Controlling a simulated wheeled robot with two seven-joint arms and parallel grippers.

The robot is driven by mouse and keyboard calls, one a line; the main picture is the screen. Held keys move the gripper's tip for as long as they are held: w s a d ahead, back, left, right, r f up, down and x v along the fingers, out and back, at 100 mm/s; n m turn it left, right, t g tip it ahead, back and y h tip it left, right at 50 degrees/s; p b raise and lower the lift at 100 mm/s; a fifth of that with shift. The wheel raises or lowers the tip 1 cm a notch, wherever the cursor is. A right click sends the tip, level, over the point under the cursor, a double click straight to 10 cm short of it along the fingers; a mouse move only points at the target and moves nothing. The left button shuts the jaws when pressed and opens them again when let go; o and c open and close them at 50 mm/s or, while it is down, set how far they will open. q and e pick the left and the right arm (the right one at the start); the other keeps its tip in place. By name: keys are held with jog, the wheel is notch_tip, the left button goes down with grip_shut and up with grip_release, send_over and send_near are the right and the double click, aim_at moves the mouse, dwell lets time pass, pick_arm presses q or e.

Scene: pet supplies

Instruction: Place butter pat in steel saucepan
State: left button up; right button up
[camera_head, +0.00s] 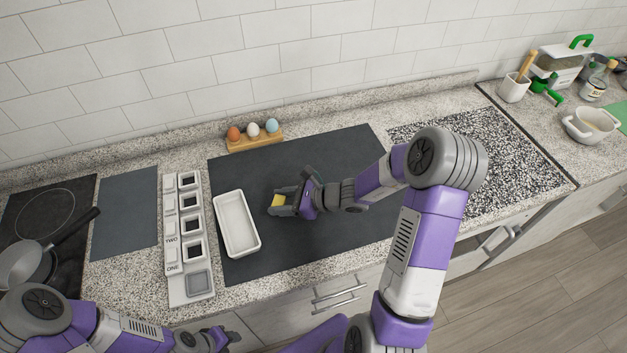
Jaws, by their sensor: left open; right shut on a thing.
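The yellow butter pat (277,200) is between the fingers of my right gripper (281,203), which is shut on it above or at the dark mat. I cannot tell if the pat touches the mat. The steel saucepan (22,264) stands on the black hob at the far left, its dark handle pointing up and right. Part of the pan is hidden by my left arm. My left gripper (222,338) is open and empty at the bottom edge, in front of the counter.
A white rectangular tray (255,245) lies on the dark mat (335,155), left of my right gripper. A labelled rack with several square cups (176,255) stands between tray and hob. An egg holder (267,141) is behind. A dark board (125,205) lies beside the hob.

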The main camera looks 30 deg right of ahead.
jog(key=d+m+h+b, duration=0.1)
jog(key=w+d+r+m+t+h+b, duration=0.1)
jog(key=d, duration=0.1)
jog(key=w+d+m+t+h+b, duration=0.1)
jog(key=d, duration=0.1)
jog(key=shift+w+d+r, duration=0.15)
jog(key=shift+r, duration=0.2)
jog(key=d+m+h+b, duration=0.1)
jog(key=d+b, duration=0.1)
jog(key=d+m+t+h+b, duration=0.1)
jog(key=d+m+h+b, duration=0.2)
jog(key=d+b, duration=0.1)
jog(key=shift+r+h, duration=0.3)
jog(key=shift+r, duration=0.1)
notch_tip(320, 180, down, 6)
jog(key=b, duration=0.3)
jog(key=shift+w, duration=0.1)
jog(key=shift+r+t, duration=0.1)
jog(key=shift+t, duration=0.2)
jog(key=shift+a, duration=0.1)
jog(key=shift+f+b, duration=0.2)
jog(key=shift+b, duration=0.1)
jog(key=o, duration=1)
